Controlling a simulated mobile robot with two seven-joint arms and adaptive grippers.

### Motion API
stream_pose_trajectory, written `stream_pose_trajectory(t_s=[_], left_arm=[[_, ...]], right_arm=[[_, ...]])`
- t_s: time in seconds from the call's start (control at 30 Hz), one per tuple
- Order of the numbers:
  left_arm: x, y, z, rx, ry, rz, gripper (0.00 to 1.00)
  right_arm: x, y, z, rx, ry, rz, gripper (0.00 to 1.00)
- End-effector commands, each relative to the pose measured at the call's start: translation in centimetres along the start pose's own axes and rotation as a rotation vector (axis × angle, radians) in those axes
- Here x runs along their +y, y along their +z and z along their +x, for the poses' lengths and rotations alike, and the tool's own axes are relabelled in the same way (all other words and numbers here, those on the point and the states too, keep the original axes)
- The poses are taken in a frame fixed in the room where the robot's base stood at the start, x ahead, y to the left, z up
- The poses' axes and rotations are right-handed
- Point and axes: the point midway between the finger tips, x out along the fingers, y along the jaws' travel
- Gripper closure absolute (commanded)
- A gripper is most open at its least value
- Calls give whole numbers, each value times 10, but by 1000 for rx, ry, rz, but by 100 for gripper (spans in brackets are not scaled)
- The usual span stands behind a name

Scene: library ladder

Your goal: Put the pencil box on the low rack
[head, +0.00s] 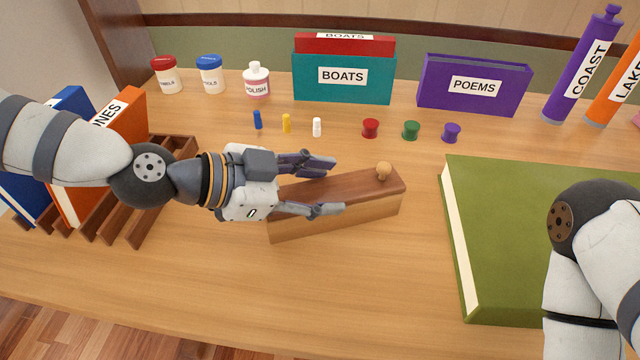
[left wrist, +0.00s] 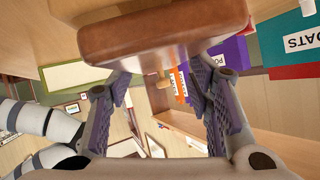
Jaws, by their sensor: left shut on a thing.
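The pencil box (head: 372,208) is a long wooden block with a dark brown lid and a round light knob at its right end. My left gripper (head: 328,187) reaches in from the left, with one finger on its far side and one on its near side, shut on it. In the left wrist view the box (left wrist: 150,35) fills the top between the fingers of my left gripper (left wrist: 165,88). I cannot tell whether the box touches the desk. A low brown slatted rack (head: 150,222) stands at the left, partly behind my arm. My right gripper is out of view.
An orange book (head: 122,118) and a blue book stand in the rack's slots. A big green book (head: 540,235) lies at the right, near my right arm. Jars, small pegs, spools and the BOATS and POEMS boxes line the back. The front desk is clear.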

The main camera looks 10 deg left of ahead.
Motion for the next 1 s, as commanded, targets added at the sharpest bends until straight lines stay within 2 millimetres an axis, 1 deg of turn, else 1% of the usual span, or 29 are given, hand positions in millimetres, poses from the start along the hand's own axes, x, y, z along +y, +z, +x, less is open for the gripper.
stream_pose_trajectory(t_s=[0.13,0.27,0.3,0.33,0.37,0.63,0.73,0.77,0.87,1.0], left_arm=[[-2,-2,-2,0,-3,4,100],[0,2,0,-1,-2,3,100],[0,2,0,-2,-2,3,45],[0,1,0,-2,-2,3,38],[0,1,0,-2,-2,3,33],[0,1,0,-1,-2,3,33],[-2,-4,-5,0,-5,4,33],[-3,-4,-10,0,-6,3,33],[-4,-6,-32,3,-10,5,33],[-5,-10,-71,8,-15,7,33]], right_arm=[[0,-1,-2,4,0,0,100],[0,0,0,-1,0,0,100],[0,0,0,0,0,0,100],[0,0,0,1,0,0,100],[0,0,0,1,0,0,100],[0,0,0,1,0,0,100],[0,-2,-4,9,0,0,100],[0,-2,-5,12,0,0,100],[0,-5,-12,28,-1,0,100],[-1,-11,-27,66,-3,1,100]])
